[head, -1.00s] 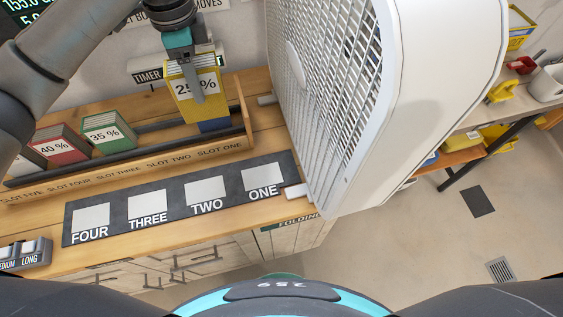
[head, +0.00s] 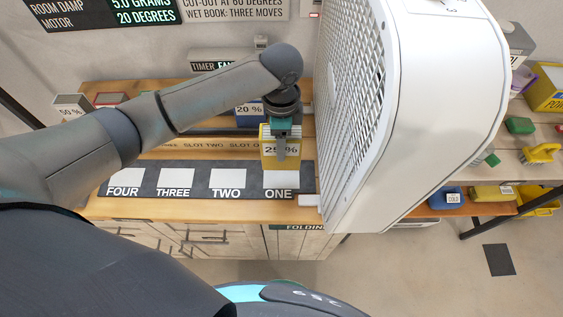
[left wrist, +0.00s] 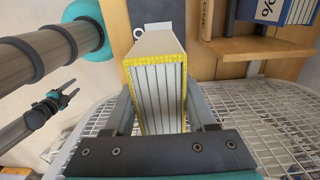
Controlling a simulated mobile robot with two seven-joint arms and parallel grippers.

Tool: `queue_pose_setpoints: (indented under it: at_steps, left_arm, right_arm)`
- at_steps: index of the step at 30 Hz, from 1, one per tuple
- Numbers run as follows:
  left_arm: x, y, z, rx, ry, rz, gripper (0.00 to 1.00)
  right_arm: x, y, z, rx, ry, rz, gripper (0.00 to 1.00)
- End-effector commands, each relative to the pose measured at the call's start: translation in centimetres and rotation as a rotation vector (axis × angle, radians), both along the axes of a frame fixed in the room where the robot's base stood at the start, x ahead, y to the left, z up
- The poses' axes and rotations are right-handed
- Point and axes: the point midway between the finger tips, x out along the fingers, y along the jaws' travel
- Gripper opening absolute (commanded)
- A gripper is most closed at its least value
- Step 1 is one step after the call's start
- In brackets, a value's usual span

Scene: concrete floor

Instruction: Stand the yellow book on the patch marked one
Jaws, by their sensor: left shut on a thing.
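The yellow book (head: 268,152), labelled 25 %, is upright in my left gripper (head: 281,146), over the back part of the white patch marked ONE (head: 281,179). The front of that patch shows below it. I cannot tell whether the book's bottom touches the patch. In the left wrist view the book (left wrist: 155,95) sits between the two fingers of my left gripper (left wrist: 162,108), pages facing the camera.
A large white box fan (head: 425,120) stands close to the right of patch ONE. Behind is the wooden rack (head: 200,144) with a blue 20 % book (head: 248,109). Patches TWO (head: 229,177), THREE (head: 175,177) and FOUR (head: 125,177) are empty.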

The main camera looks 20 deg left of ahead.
Motion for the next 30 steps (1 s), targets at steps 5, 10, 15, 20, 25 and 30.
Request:
queue_pose_setpoints:
  at_steps: [5, 10, 15, 20, 25, 30]
  left_arm:
    - [0.0, 0.0, -3.6, 0.000, -0.001, 0.000, 0.00]
    - [0.0, -0.1, -4.8, -0.002, -0.002, -0.001, 0.00]
    - [0.0, 0.0, -7.2, 0.000, 0.000, 0.000, 0.00]
    - [0.0, 0.0, -8.9, -0.001, -0.001, -0.001, 0.00]
    - [0.1, -0.1, -8.9, -0.001, -0.002, -0.002, 0.00]
    - [0.1, 0.0, -9.1, -0.001, -0.002, -0.001, 0.00]
  right_arm:
    - [0.0, -0.1, -0.6, -0.001, 0.000, 0.001, 0.50]
    - [0.0, -0.3, -0.7, -0.004, 0.000, 0.003, 0.50]
    - [0.0, -0.7, -1.2, -0.009, 0.000, 0.004, 0.50]
    - [0.0, -0.7, -1.5, -0.010, 0.000, 0.004, 0.50]
    - [0.0, -0.7, -1.4, -0.010, 0.000, 0.004, 0.50]
    - [0.0, -0.7, -1.5, -0.010, 0.000, 0.004, 0.50]
